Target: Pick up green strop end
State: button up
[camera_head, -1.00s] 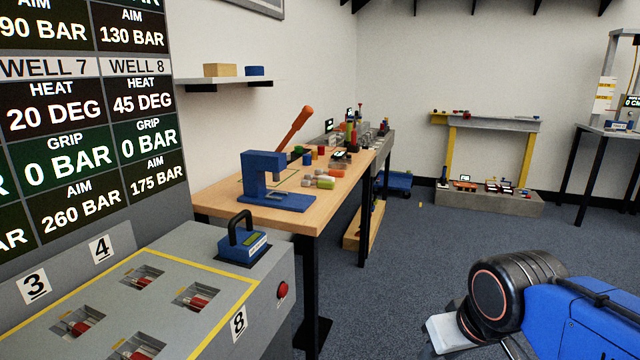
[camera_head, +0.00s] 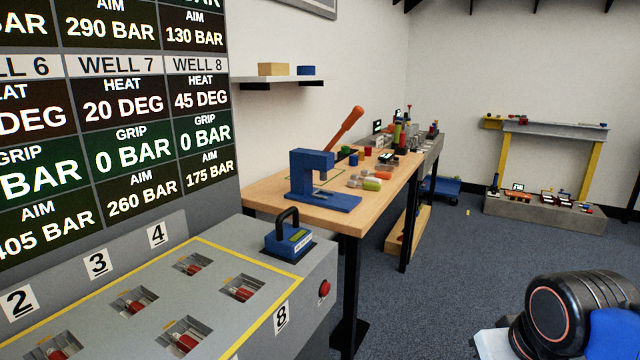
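I cannot make out a green strop end for certain. Several small coloured pieces lie on the wooden workbench (camera_head: 272,196), among them a pale green and white piece (camera_head: 371,184) and a small green piece (camera_head: 345,150) farther back; they are too small to identify. My arm shows at the lower right, with a black joint and blue link, well apart from the bench. My gripper's fingers are not in view.
A blue press (camera_head: 318,180) with an orange lever stands on the bench. In front is a grey console (camera_head: 210,245) with numbered wells and a blue handled device (camera_head: 289,240). A yellow-legged frame (camera_head: 548,128) stands at the back right. Carpet between is mostly clear.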

aim_at(367, 185)
jog(key=u, duration=0.35)
jog(key=i+l+u, duration=0.25)
jog(key=l+u, duration=0.3)
jog(key=i+l+u, duration=0.25)
jog(key=k+l, duration=0.05)
jog(key=k, duration=0.05)
